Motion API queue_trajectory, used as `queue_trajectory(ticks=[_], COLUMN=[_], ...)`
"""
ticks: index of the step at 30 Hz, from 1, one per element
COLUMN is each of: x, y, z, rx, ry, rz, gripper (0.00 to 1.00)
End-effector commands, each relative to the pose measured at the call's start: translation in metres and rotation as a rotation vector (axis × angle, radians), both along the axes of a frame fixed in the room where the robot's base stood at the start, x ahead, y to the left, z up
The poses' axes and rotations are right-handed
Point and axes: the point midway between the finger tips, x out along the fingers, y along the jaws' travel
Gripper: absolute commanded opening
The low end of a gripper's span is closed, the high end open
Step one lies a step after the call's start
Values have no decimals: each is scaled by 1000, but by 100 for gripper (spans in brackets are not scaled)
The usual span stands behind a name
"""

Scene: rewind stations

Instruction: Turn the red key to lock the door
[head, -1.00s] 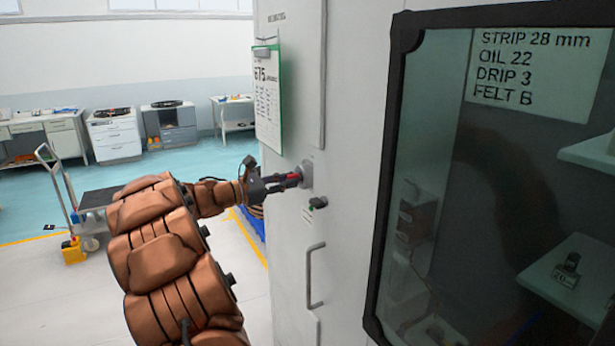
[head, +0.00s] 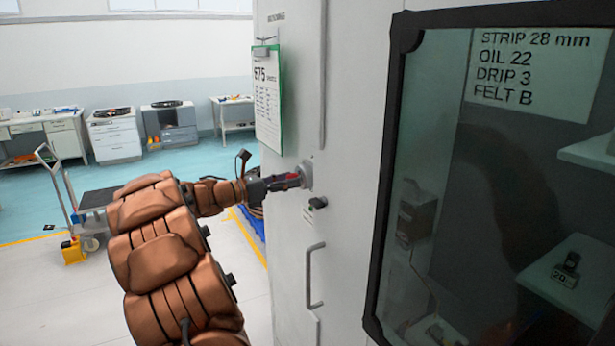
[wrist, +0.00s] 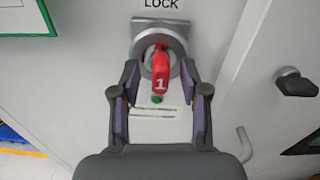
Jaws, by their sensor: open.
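The red key (wrist: 161,72), marked 1, sits in a round grey lock (wrist: 157,45) under the word LOCK in the wrist view. Its bow hangs down toward a green mark (wrist: 157,98). My gripper (wrist: 160,80) is open, with one finger on each side of the key; a gap shows between each finger and the key. In the head view my gripper (head: 298,179) reaches the lock plate (head: 307,174) on the grey cabinet door (head: 345,215), and the red of the key shows between the fingers.
A dark knob (head: 318,203) sits just below and right of the lock. A bar handle (head: 315,275) is lower on the door. A green-framed sheet (head: 267,100) hangs at upper left. A dark-framed window (head: 385,180) is at right.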

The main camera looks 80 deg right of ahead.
Motion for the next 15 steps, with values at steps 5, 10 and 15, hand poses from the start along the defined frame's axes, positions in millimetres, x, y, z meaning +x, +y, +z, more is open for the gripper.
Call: queue_trajectory(ticks=[5, 10, 15], x=[10, 31, 55], y=[8, 27, 51], z=[0, 0, 0], rx=[-1, 0, 0], ry=[0, -1, 0], rz=[4, 6, 4], gripper=[45, 45, 45])
